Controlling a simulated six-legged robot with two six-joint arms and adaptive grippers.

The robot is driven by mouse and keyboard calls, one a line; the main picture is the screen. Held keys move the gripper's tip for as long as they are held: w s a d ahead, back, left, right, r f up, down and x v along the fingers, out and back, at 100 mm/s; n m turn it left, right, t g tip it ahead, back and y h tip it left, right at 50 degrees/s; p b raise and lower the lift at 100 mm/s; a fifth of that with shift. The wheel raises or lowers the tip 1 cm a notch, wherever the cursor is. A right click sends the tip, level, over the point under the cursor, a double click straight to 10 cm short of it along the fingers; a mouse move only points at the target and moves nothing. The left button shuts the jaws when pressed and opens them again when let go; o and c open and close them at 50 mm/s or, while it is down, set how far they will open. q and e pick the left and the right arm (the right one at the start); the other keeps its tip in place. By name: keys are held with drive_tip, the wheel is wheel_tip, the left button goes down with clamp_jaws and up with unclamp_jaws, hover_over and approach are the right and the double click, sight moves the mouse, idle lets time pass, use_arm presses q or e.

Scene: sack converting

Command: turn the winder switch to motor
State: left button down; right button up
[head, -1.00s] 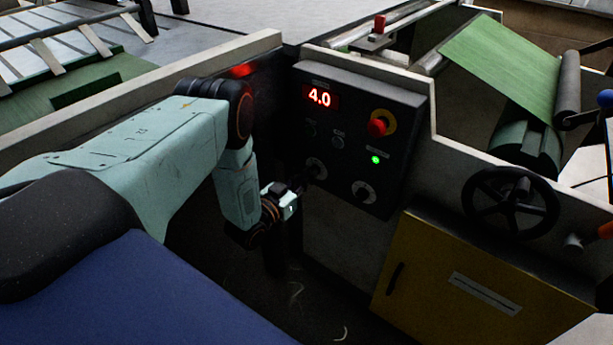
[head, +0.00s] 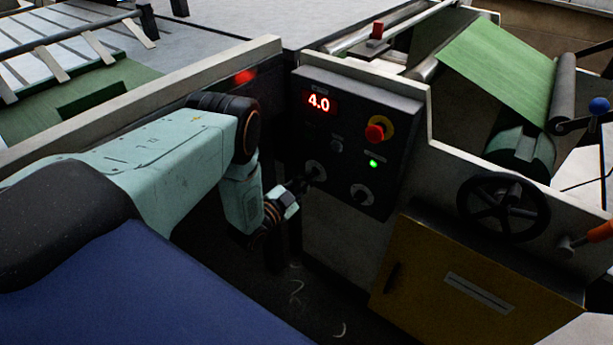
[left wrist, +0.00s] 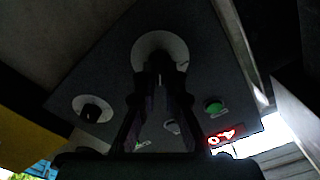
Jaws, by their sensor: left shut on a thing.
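The dark control panel (head: 398,150) carries two rotary switches on pale round dials. My left gripper (head: 306,180) is at the left switch (head: 317,169), its fingers shut on the knob. In the left wrist view, the fingers (left wrist: 160,85) close around this knob in front of its pale dial (left wrist: 150,42). The fingers hide most of the knob, so its pointing direction cannot be told. The other switch (head: 362,194) is free; it also shows in the left wrist view (left wrist: 92,109). The labels are too small to read. My right gripper is not in view.
The panel has a red display (head: 318,102) reading 4.0, a red stop button (head: 376,132) on yellow and a lit green lamp (head: 373,163). A yellow cabinet (head: 470,285) and black handwheel (head: 503,208) are right of my arm. A pale rail (head: 150,95) runs behind it.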

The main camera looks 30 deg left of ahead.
use_arm(q)
drive_tip(key=shift+m, duration=0.7)
drive_tip(key=shift+f, duration=0.1)
drive_tip(key=c, duration=1.4)
unclamp_jaws()
drive_tip(key=shift+c, duration=0.2)
drive_tip(key=s, duration=1.2)
drive_tip(key=shift+a, duration=0.45)
